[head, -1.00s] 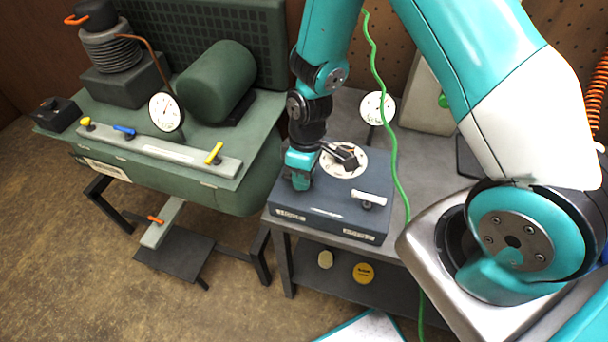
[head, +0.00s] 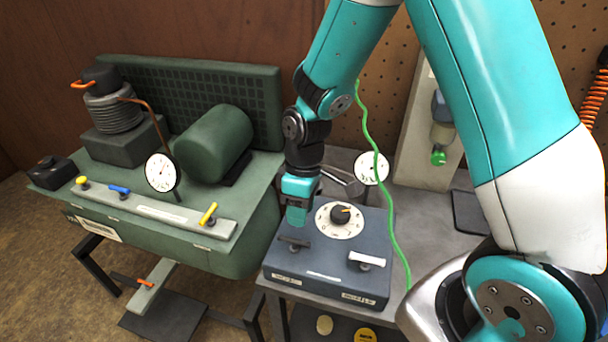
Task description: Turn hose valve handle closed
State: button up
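A blue-grey box (head: 322,279) on the bench carries two lever handles and a round dial with a black knob (head: 341,214). The dark handle (head: 293,243) is at the left of its top, lying roughly crosswise. The white handle (head: 367,259) is at the right, also roughly crosswise. Labels on the front are too small to read, so I cannot tell which handle is the hose valve. My gripper (head: 296,217) points down just above and behind the dark handle, seemingly apart from it. Its finger gap does not show clearly. No object shows in it.
A green hose (head: 389,222) hangs along the box's right side. A white gauge (head: 371,168) stands behind. At left, a green compressor (head: 216,140) has yellow, blue and orange handles and its own gauge (head: 161,172). Bare bench (head: 425,234) shows right of the box.

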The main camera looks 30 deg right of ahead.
notch_tip(320, 180, up, 9)
jog(key=w+d, duration=0.1)
jog(key=shift+d+b, duration=0.15)
jog(key=shift+b, duration=0.2)
jog(key=shift+w+r, duration=0.1)
jog(key=shift+r, duration=0.05)
jog(key=s+a+r+m+y, duration=0.1)
jog(key=s+a+r, duration=0.2)
jog(key=s+r, duration=0.2)
jog(key=s+a+r+t+y, duration=0.1)
jog(key=s+a+r, duration=0.3)
jog(key=s, duration=0.8)
jog(key=shift+s+a+r+m+t+y, duration=0.2)
jog(key=shift+s+r+m+t+y, duration=0.1)
jog(key=shift+r+m, duration=0.1)
